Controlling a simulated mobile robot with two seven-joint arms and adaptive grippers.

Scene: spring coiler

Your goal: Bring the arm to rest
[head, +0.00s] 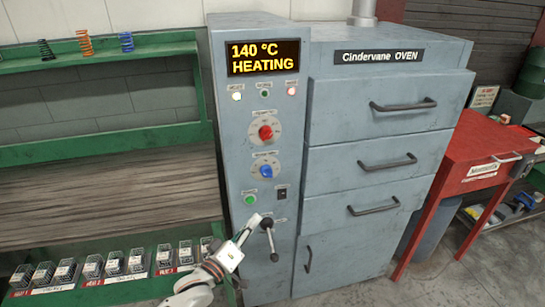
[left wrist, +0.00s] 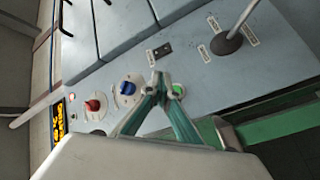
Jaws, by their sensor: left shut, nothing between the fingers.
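My left gripper (head: 256,219) is in front of the lower control panel of the grey oven (head: 365,140), just below the green button (head: 250,199). In the left wrist view its fingertips (left wrist: 162,80) are together and empty, close to the green button (left wrist: 178,89); whether they touch the panel I cannot tell. A lever (head: 270,240) with a dark grip is just right of the gripper, and it also shows in the left wrist view (left wrist: 228,43). The display (head: 263,57) reads 140 °C HEATING. My right gripper is not in view.
The panel carries a red knob (head: 265,132), a blue knob (head: 266,172) and a black switch (head: 282,192). A green rack (head: 110,156) with small bins (head: 115,260) and hanging springs (head: 85,43) stands left. A red cabinet (head: 480,150) stands right. The oven drawers are shut.

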